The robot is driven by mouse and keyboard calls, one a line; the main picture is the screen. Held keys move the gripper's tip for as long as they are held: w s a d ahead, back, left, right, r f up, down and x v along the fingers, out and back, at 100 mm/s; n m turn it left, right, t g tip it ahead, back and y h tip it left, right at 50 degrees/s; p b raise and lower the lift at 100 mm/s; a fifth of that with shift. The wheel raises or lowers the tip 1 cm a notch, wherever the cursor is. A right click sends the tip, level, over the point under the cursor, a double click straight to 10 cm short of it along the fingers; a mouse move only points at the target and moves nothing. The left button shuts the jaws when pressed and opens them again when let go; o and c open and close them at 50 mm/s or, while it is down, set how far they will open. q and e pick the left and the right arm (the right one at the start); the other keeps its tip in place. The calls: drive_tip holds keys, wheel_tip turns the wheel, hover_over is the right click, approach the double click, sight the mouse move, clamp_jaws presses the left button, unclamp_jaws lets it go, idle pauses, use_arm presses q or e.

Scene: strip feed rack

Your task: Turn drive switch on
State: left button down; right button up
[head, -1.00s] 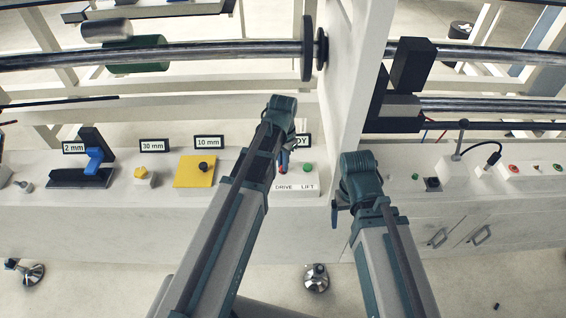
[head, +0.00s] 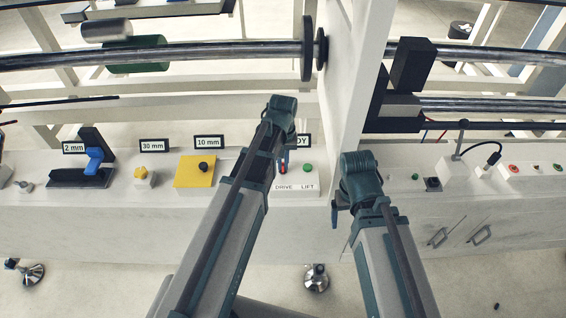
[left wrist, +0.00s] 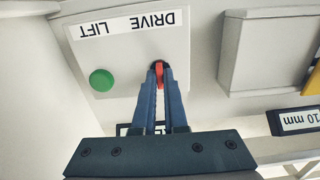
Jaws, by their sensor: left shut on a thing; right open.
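The drive switch (left wrist: 159,70) is a small red lever on a white control box (left wrist: 185,55), beside the word DRIVE in the left wrist view. My left gripper (left wrist: 159,82) is shut on the red lever, with its blue fingertips on either side of it. In the head view my left gripper (head: 283,160) reaches down to the box (head: 305,188), and its wrist covers part of the box and the sign behind. My right gripper (head: 334,212) is open and empty, right of the box and in front of the white bench.
A green button (left wrist: 102,80) sits close beside the switch, near the word LIFT. A tall white post (head: 345,80) rises behind the box. Metal rollers (head: 180,53) run along the back.

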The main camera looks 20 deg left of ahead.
sight(283, 165)
idle(0.4)
use_arm(q)
drive_tip(key=c, duration=1)
unclamp_jaws()
drive_tip(key=shift+o, duration=0.2)
drive_tip(key=shift+r, duration=0.1)
wheel_tip(283, 165, up, 14)
drive_tip(key=p, duration=1.4)
drive_tip(key=shift+f, duration=0.25)
drive_tip(key=s+d+m, duration=0.3)
drive_tip(key=s+d, duration=0.2)
drive_tip(key=s, duration=0.2)
drive_tip(key=s+d+m+y, duration=0.1)
drive_tip(key=s+d+m, duration=0.2)
drive_tip(key=s+d, duration=0.2)
drive_tip(key=s, duration=0.3)
drive_tip(key=shift+d+m, duration=0.3)
drive_tip(key=shift+m, duration=0.1)
